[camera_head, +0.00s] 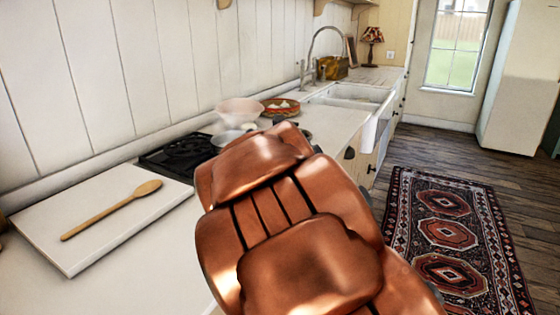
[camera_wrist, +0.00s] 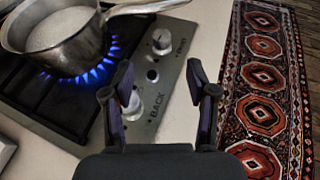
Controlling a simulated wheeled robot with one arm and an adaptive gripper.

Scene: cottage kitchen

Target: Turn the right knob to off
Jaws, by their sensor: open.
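The wrist view shows the stove's grey control panel (camera_wrist: 150,75) with two round metal knobs. The upper knob (camera_wrist: 162,40) is farther right, beyond my fingertips, with a label beside it too blurred to read. The lower knob (camera_wrist: 131,106) sits beside the word "BACK", close to my left finger and partly covered by it. I cannot tell the knobs' exact settings. My gripper (camera_wrist: 160,76) is open and empty above the panel, its fingers spread. Whether a finger touches the lower knob is unclear. Blue flames (camera_wrist: 85,73) burn under a metal pot. My arm hides the panel in the head view.
The metal pot (camera_wrist: 52,28) of pale liquid has its handle reaching right above the upper knob. In the head view, a board with a wooden spoon (camera_head: 112,209) lies left of the black stove (camera_head: 178,155). A patterned rug (camera_head: 445,230) covers the floor at right.

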